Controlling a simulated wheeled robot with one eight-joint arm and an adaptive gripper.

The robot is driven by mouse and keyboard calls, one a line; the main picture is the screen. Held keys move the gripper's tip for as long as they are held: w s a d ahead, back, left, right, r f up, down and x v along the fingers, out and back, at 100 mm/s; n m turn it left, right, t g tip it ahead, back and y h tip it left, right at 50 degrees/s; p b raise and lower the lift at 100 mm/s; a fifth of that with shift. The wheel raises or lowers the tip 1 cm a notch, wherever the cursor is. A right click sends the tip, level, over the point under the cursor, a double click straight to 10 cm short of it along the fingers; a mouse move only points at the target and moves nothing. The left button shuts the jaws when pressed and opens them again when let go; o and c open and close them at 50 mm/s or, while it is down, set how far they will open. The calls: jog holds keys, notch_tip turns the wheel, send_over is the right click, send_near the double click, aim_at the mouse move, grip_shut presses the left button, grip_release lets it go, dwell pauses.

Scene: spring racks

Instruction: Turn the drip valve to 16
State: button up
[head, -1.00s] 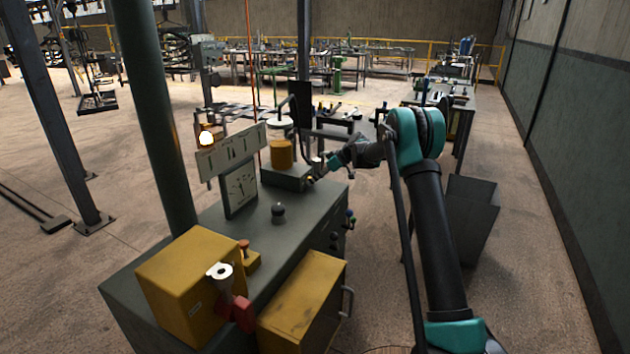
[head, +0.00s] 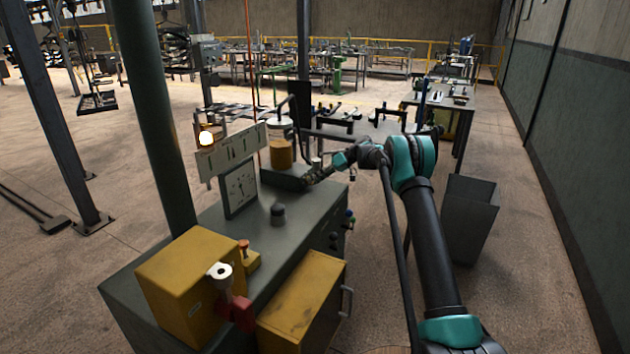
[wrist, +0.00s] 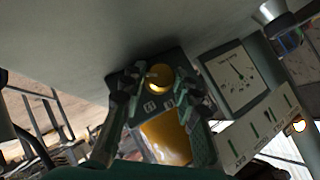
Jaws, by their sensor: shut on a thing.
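The drip valve appears to be the round brass-yellow knob (wrist: 159,77) on a dark block in the wrist view. My gripper (wrist: 158,82) has a finger on each side of it and is shut on it. Small plates with marks sit beside the knob, too small to read. A yellow-filled clear jar (wrist: 165,138) is beyond the block; in the head view the jar (head: 281,152) stands on the bench's far end. My gripper (head: 307,181) is at the block's right side there, hiding the knob. The knob's setting cannot be read.
A white dial gauge (head: 240,188) and a panel of upright scales (head: 231,150) stand left of the jar. A dark ball knob (head: 278,212) and a yellow box (head: 190,285) are on the bench. A grey bin (head: 470,220) stands right of my arm.

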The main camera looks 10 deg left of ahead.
jog(key=shift+w+f+m+g, duration=0.1)
jog(key=shift+m+g, duration=0.3)
jog(key=shift+g, duration=0.1)
jog(key=shift+y, duration=0.3)
jog(key=o, duration=1.2)
jog(key=shift+c, duration=0.2)
jog(key=shift+v, duration=4.05)
jog(key=shift+c, duration=0.2)
